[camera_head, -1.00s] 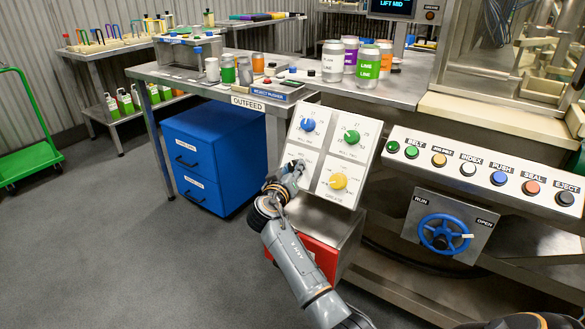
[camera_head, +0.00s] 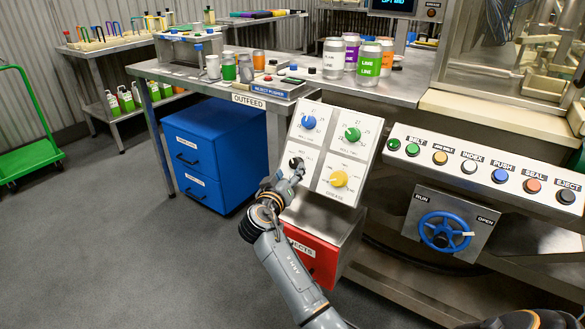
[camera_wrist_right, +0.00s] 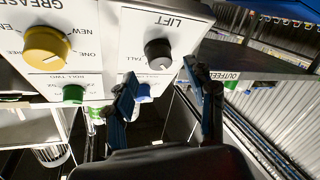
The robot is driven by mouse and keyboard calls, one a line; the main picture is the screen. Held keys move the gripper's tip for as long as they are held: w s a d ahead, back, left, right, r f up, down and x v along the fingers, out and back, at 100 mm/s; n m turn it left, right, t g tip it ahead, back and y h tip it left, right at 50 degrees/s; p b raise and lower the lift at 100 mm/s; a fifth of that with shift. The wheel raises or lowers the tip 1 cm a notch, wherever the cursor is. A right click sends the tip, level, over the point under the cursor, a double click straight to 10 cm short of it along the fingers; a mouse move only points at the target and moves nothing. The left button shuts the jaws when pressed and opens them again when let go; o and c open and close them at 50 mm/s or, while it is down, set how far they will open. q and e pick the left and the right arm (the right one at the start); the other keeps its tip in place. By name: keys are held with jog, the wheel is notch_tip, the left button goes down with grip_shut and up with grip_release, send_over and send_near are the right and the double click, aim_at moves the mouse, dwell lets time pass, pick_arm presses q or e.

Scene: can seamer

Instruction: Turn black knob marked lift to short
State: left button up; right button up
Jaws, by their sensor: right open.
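The black knob (camera_head: 296,163) sits at the lower left of a tilted white panel (camera_head: 322,192), with blue, green and yellow knobs. In the right wrist view, the black knob (camera_wrist_right: 158,54) appears upside down beside the word LIFT, with "TALL" printed to its left. The word "short" is not readable. My right gripper (camera_head: 292,181) is just below and in front of the black knob. In the wrist view its two fingers (camera_wrist_right: 163,88) are spread apart, with nothing between them, and they look apart from the knob. My left gripper is not in view.
A red bin (camera_head: 312,258) sits under the panel. A sloped strip of push buttons (camera_head: 480,166) and a blue handwheel (camera_head: 445,232) are to the right. Cans stand on the outfeed table (camera_head: 392,87) behind.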

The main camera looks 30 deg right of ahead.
jog(key=v, duration=0.7)
jog(key=shift+s+a, duration=0.25)
